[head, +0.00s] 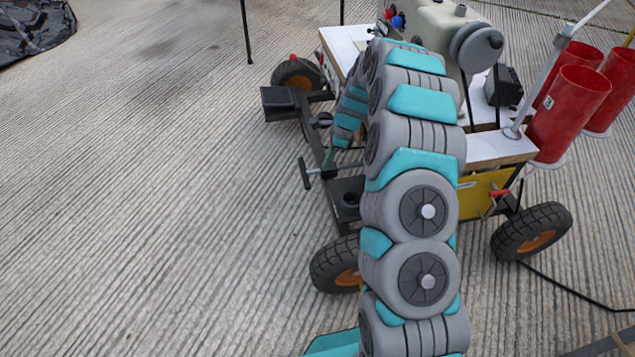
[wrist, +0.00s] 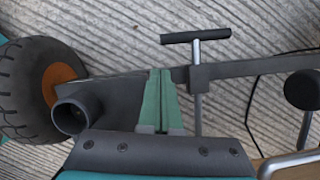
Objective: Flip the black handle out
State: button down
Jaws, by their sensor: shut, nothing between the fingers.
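The black handle (wrist: 195,36) is a T-shaped bar on a thin metal rod in the wrist view. The rod runs through a dark block on the cart's frame bar (wrist: 255,66). In the head view the handle (head: 305,173) sticks out to the left of the cart's side. My gripper (wrist: 160,72) has green fingers closed together with nothing between them. In the wrist view its tips appear left of the handle's rod and below the crossbar. In the head view the gripper (head: 329,158) points down near the rod; contact cannot be told.
The wheeled cart carries a sewing machine (head: 430,32) on a white tabletop (head: 490,148). A front wheel (head: 337,266) and a dark tube (wrist: 76,108) are close to the frame.

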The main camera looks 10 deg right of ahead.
jog(key=shift+f, duration=0.1)
jog(key=b+x, duration=0.1)
jog(key=x, duration=0.8)
jog(key=shift+f, duration=0.4)
jog(key=shift+a, duration=0.25)
jog(key=a+p, duration=1)
jog(key=a, duration=1.6)
jog(key=shift+a, duration=0.2)
jog(key=shift+r, duration=0.1)
